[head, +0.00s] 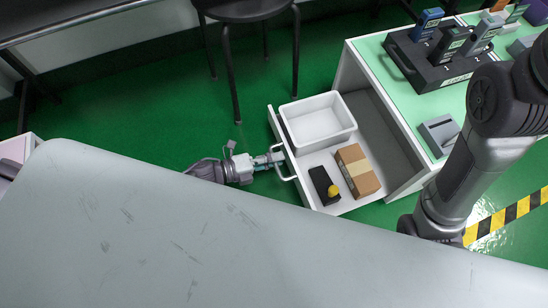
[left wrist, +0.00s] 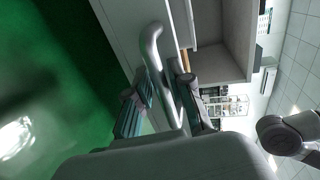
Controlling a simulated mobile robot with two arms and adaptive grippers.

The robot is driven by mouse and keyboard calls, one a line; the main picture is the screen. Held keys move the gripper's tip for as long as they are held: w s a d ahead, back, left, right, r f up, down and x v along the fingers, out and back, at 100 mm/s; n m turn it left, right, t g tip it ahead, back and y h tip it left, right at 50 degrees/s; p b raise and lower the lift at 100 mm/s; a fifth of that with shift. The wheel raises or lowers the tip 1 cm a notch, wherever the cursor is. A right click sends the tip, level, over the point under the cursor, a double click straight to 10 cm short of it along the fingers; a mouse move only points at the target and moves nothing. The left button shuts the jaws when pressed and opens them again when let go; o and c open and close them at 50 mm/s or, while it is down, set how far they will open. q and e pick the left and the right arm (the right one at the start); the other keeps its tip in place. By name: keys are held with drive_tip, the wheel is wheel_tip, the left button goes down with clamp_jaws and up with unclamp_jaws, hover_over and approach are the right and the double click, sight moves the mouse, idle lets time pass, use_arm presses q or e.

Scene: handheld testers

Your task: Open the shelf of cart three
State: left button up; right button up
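Cart three's shelf seems to be the white pull-out drawer (head: 319,204), which stands well out from the white cart (head: 350,72). Its handle (head: 287,166) is a pale curved bar on the front. My left gripper (head: 275,157) is at this handle. In the left wrist view the handle (left wrist: 160,60) runs between the two fingers of my left gripper (left wrist: 166,95). The fingers look apart, with some gap beside the bar; contact is unclear. My right arm comes in at the right in the head view, but its gripper is not visible.
In the drawer are a white bin (head: 318,121), a cardboard box (head: 358,171) and a black device with a yellow knob (head: 321,184). Handheld testers stand in a black rack (head: 432,62) on the cart. A black stool (head: 245,10) stands behind. Green floor is clear left of the drawer.

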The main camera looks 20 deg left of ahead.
use_arm(q)
drive_tip(key=shift+o, duration=0.9)
drive_tip(key=shift+s+a, duration=0.1)
drive_tip(key=v, duration=1.1)
drive_tip(key=shift+s+a, duration=0.2)
drive_tip(key=shift+a, duration=0.1)
